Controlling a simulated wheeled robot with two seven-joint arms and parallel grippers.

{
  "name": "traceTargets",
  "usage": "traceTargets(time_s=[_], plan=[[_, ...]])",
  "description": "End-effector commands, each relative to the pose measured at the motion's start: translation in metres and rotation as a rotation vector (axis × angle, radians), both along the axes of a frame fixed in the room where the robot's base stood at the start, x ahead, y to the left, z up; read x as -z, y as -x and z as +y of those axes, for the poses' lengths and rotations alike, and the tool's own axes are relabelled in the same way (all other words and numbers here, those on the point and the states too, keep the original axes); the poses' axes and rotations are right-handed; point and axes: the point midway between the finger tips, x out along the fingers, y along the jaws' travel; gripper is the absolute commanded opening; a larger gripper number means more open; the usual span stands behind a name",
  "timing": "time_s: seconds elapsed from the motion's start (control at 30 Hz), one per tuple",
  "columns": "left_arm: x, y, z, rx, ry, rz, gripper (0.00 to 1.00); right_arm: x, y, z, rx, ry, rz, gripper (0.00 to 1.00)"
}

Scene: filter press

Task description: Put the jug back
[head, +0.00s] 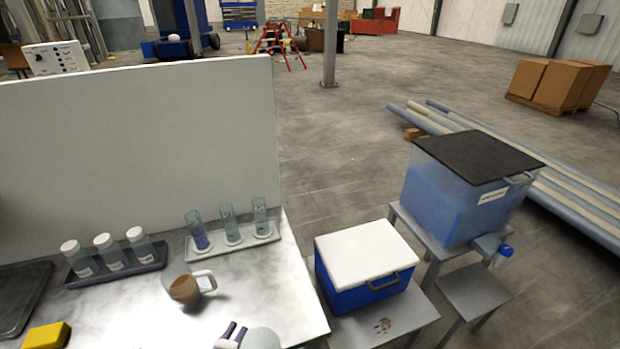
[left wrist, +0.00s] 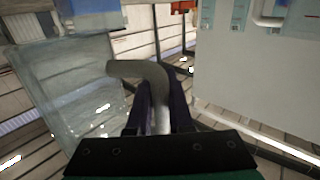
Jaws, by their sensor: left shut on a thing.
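The jug is a clear, see-through vessel with a grey curved handle. It fills the left side of the left wrist view (left wrist: 75,100). My left gripper (left wrist: 160,105) is shut on its handle, with dark fingers on both sides of it. In the head view, the dark fingertips of my left gripper (head: 231,333) show at the bottom edge, beside a pale rounded part of the jug (head: 262,339). Most of the jug is cut off there, so I cannot tell its height above the table. My right gripper is in neither view.
A white-handled cup with brown contents (head: 184,289) stands on the table. Behind it are a rack of glass cylinders (head: 236,245) and a tray of white-capped bottles (head: 115,272). A yellow block (head: 46,336) lies left. A blue cooler (head: 365,290) and a blue tank (head: 455,200) stand right.

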Motion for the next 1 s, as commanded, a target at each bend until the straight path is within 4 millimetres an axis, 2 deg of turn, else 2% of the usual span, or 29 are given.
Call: traceTargets(time_s=[0.4, 0.43, 0.47, 0.6, 0.73, 1.0], plan=[[-0.012, -0.015, 0.013, -0.399, 0.007, 0.001, 0.0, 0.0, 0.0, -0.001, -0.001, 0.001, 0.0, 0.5], [0.009, -0.014, 0.012, -0.392, -0.001, 0.001, 0.0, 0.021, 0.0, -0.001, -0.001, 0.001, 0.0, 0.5], [0.021, -0.014, 0.012, -0.388, -0.002, -0.001, 0.0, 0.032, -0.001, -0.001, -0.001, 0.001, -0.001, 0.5], [0.049, -0.014, 0.012, -0.386, -0.001, -0.002, 0.0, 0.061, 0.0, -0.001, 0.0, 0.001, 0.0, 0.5], [0.059, -0.014, 0.012, -0.386, 0.0, -0.002, 0.0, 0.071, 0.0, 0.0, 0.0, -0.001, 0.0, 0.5], [0.056, -0.014, 0.012, -0.386, 0.003, 0.0, 0.0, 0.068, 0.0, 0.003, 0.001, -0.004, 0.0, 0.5]])
